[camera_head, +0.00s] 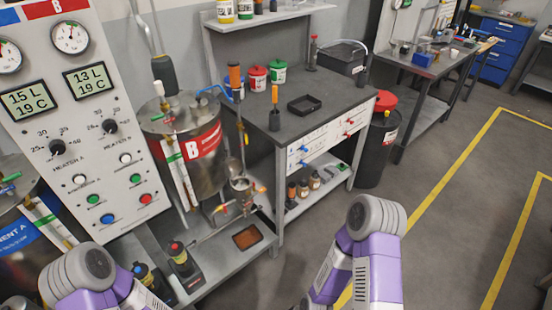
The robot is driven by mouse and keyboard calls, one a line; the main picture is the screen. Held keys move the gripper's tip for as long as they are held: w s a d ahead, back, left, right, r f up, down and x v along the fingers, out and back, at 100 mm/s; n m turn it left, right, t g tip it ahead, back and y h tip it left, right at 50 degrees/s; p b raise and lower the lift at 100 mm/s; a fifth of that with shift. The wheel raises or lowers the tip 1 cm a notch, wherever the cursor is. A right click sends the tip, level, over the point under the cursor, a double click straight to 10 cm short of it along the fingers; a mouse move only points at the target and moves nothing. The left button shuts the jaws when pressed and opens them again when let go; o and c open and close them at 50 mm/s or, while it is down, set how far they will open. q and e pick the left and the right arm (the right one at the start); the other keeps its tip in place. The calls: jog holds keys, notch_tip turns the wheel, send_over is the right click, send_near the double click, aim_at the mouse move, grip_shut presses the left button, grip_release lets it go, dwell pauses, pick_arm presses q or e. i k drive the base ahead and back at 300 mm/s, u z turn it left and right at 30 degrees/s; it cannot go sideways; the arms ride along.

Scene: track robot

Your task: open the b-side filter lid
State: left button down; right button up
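The B-side tank (185,150) is a grey metal drum with a red "B" label, standing left of the workbench. A small metal canister (241,186), which looks like the B-side filter, sits low at the tank's right, beside thin pipes and orange-handled valves. Its lid is too small to make out as open or shut. My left arm (85,275) shows at the bottom left and my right arm (370,245) at the bottom centre-right, both purple and grey. Both are apart from the canister. Neither gripper's fingers are in view.
A control panel (80,120) with gauges and knobs stands at the left. The workbench (330,98) holds a dark tray (304,104), red and green-lidded jars and a screwdriver-like tool. A brown tray (247,236) lies on the low shelf. A black bin (375,150) stands right; floor beyond is clear.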

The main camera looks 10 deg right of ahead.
aim_at(231, 167)
jog(key=z, duration=1.2)
jog(key=i, duration=0.3)
jog(key=u, duration=0.8)
jog(key=i, duration=1)
jog(key=u, duration=0.75)
